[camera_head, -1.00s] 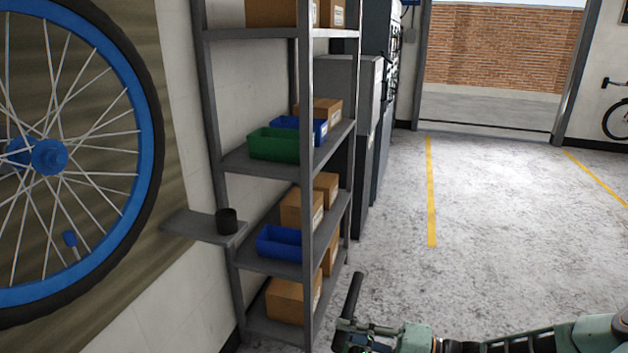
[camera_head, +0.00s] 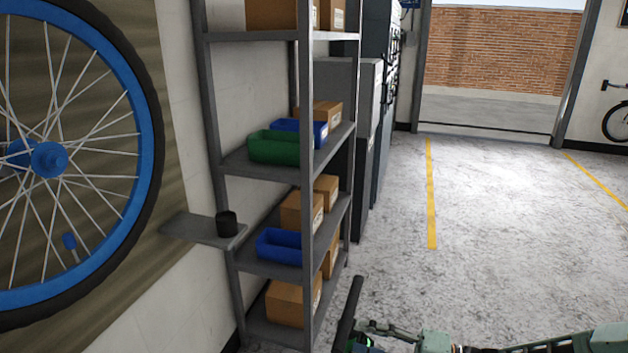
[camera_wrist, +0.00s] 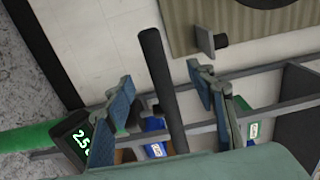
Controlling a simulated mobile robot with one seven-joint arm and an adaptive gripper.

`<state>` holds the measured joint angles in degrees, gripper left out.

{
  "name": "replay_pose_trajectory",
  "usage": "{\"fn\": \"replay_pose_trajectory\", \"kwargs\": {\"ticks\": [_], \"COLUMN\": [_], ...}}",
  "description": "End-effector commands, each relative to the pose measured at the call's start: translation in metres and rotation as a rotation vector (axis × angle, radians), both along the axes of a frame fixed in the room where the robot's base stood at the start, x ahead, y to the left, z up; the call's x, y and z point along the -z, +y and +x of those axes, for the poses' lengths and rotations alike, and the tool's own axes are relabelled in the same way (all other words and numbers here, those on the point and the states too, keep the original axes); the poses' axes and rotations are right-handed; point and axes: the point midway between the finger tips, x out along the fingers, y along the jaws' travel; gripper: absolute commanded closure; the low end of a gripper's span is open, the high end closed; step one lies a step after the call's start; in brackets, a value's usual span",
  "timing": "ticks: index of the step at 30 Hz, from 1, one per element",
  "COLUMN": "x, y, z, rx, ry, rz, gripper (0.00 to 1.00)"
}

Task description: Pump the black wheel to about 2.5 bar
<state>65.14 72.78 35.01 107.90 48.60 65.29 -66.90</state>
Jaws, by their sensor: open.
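A large wheel with a black tyre (camera_head: 153,120), blue rim and blue hub fills the left of the head view. A small blue piece, perhaps at its valve, sits on the lower spokes (camera_head: 69,241). I see no all-black wheel close by. A long black bar (camera_head: 350,312) stands at the bottom of the head view. In the wrist view the bar (camera_wrist: 158,75) lies between the two open fingers of my gripper (camera_wrist: 162,82); whether either finger touches it I cannot tell.
A grey rack (camera_head: 307,180) with cartons and bins stands right of the wheel. A small ledge (camera_head: 190,229) holds a black cup (camera_head: 227,223). The floor (camera_head: 480,240) to the right is clear up to the doorway. A bike wheel (camera_head: 616,122) shows at the far right.

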Motion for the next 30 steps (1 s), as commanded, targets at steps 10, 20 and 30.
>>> {"fn": "replay_pose_trajectory", "kwargs": {"ticks": [10,20,30], "x": [0.001,0.0,0.007], "y": [-0.034,-0.049,-0.042], "z": [-0.011,-0.016,-0.014], "rx": [0.002,0.0,-0.017], "ry": [0.0,0.001,0.033], "rz": [0.0,0.0,-0.065], "gripper": [0.49,0.49,0.49]}}
